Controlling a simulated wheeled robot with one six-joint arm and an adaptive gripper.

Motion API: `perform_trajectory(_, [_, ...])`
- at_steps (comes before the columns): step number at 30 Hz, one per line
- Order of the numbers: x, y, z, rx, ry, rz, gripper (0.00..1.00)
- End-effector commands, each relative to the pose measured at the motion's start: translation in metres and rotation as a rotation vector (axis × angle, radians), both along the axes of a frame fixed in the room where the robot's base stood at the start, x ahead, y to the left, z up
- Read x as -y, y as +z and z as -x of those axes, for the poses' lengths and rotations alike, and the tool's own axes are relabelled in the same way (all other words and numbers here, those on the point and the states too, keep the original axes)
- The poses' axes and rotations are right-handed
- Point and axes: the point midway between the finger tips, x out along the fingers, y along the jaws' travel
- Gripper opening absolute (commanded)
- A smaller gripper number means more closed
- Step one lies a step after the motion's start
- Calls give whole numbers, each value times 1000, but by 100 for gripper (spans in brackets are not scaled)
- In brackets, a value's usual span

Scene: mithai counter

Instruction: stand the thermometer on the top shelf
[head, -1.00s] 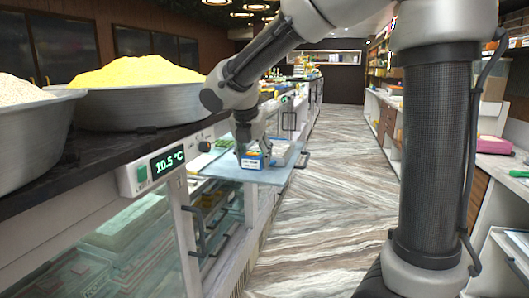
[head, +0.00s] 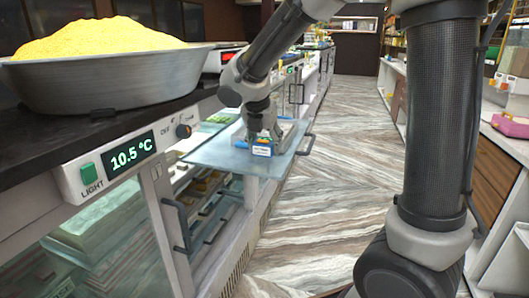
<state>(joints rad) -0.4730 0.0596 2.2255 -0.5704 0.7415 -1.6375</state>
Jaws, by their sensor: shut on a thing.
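My gripper (head: 262,131) points down over a glass panel (head: 212,153) that juts out from the counter front like a pulled-out shelf. The fingertips are small and partly hidden. Below the glass, shelves inside the display counter (head: 205,195) show through the opening.
A temperature panel (head: 118,163) reading 10.5 °C, with a green light switch and a knob, is on the counter front at left. A metal basin (head: 95,85) of yellow food stands on the dark top. The striped aisle floor (head: 340,170) is clear.

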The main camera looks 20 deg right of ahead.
Motion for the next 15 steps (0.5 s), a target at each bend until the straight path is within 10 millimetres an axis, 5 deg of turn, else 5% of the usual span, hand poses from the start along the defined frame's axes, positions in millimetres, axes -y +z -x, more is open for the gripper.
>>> perform_trajectory(9, [0, -38, 1, -3, -1, 0, 29])
perform_trajectory(15, [0, -40, 0, 1, -1, -1, 29])
